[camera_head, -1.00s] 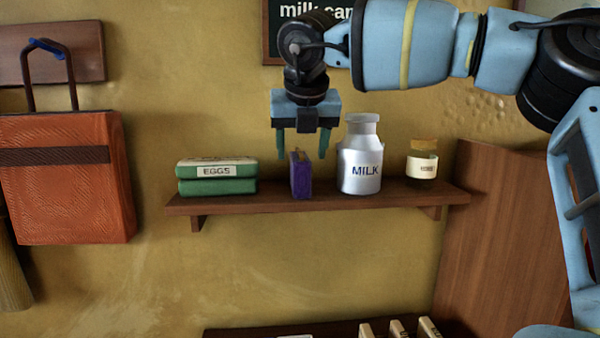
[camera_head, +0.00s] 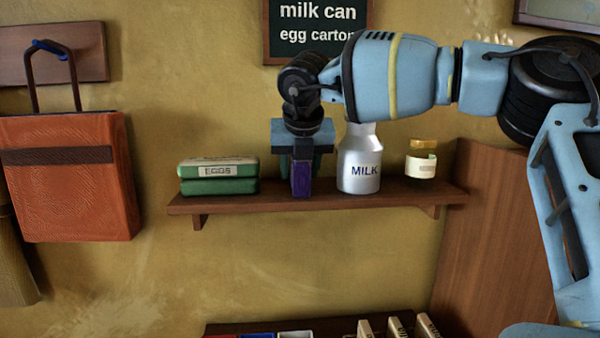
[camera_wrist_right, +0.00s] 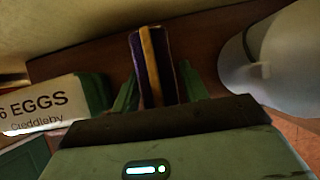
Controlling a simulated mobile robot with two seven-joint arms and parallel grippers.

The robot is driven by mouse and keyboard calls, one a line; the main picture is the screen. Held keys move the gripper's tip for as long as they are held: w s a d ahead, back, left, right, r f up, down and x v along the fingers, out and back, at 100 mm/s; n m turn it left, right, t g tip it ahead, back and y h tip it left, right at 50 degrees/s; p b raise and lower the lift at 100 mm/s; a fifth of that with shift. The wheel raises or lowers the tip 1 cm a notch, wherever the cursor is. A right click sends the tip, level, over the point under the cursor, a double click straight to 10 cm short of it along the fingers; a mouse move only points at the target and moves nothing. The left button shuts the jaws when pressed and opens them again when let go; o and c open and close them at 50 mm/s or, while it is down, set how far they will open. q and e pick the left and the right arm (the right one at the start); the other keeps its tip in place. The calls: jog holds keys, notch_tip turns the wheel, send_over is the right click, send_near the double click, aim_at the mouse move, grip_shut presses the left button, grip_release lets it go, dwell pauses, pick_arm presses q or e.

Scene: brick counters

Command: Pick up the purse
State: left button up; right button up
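The purse (camera_head: 301,181) is a small purple upright item on the wall shelf, between the egg cartons and the milk can. In the right wrist view the purse (camera_wrist_right: 154,64) shows purple with a gold stripe along its top. My right gripper (camera_head: 301,168) points down over it, with one green finger on each side of the purse. In the wrist view the fingers of the right gripper (camera_wrist_right: 157,92) stand apart with the purse between them; they do not look closed on it. My left gripper is out of view.
Green egg cartons (camera_head: 219,177) sit left of the purse on the shelf (camera_head: 240,203). A grey milk can (camera_head: 359,170) stands close on the right, then a small labelled jar (camera_head: 421,161). An orange bag (camera_head: 70,195) hangs at left. A wooden panel (camera_head: 470,240) bounds the right.

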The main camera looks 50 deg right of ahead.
jog(key=c, duration=0.7)
jog(key=shift+c, duration=0.2)
jog(key=shift+r, duration=0.15)
